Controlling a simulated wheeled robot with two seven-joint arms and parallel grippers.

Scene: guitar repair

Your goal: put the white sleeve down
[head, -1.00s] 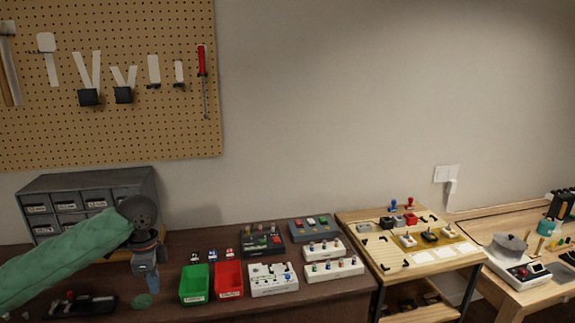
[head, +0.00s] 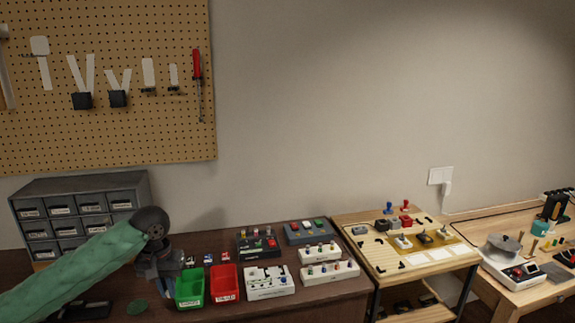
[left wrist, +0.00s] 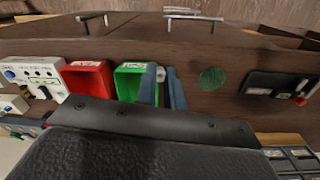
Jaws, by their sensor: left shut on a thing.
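My left gripper (head: 166,288) is at the left side of the green bin (head: 190,289). In the left wrist view its two blue fingers (left wrist: 161,76) are close together, shut on a small whitish thing (left wrist: 161,73), which I take for the white sleeve. Only a bit of it shows between the fingertips; the head view does not show it clearly. In the left wrist view one finger overlaps the edge of the green bin (left wrist: 129,82). I cannot tell how high the sleeve is above the bench. My right gripper is not in view.
A red bin (head: 224,283) stands right of the green one, with white and dark holder blocks (head: 268,281) beyond. A green disc (head: 138,306) and a dark tray (left wrist: 280,86) lie on the other side. A grey drawer cabinet (head: 75,203) stands behind my arm.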

